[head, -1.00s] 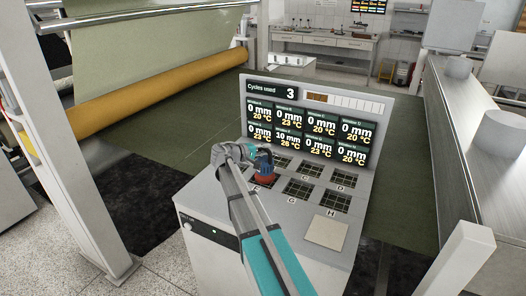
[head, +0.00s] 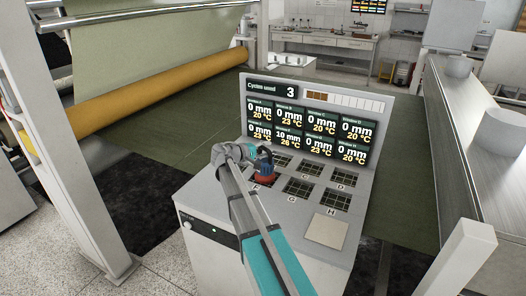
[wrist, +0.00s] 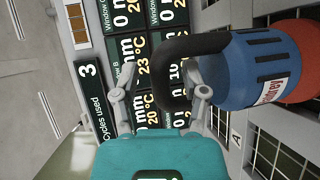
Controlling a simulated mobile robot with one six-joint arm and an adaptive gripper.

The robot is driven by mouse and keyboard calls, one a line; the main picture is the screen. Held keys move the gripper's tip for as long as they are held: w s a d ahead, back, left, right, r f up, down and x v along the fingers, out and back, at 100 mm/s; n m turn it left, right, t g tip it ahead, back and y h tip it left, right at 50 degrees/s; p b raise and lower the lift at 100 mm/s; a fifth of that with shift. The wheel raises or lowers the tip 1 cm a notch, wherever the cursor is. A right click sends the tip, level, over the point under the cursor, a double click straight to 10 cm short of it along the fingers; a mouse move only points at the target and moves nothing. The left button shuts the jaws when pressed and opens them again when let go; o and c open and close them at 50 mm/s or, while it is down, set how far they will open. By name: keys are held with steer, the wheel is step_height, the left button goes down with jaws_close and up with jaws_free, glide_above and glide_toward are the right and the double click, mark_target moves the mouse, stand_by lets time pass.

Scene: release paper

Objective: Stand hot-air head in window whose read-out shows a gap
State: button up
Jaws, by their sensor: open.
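The hot-air head (head: 264,167), blue with a red lower part and a black handle, stands at the window left of window G, apparently F; my arm partly hides its foot. It fills the right of the wrist view (wrist: 252,68). Window F's read-out (head: 288,139) shows 10 mm and 26 °C; the others show 0 mm. My gripper (wrist: 160,93) is open beside the head, its fingers spread around or near the black handle (wrist: 172,75). Whether they touch it I cannot tell.
The console (head: 210,205) has several gridded windows, including G (head: 298,188) and H (head: 336,201), and a bare pale plate (head: 325,231) at front right. The upright display panel (head: 385,115) is close behind the head; it reads 3 cycles used.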

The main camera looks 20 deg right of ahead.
steer(key=shift+r, duration=0.1)
steer(key=shift+s+a+r+p, duration=0.15)
steer(key=shift+a+p, duration=0.15)
steer(key=shift+a, duration=0.25)
steer(key=p+v, duration=0.2)
steer(key=v, duration=0.9)
stand_by(0.8)
stand_by(0.6)
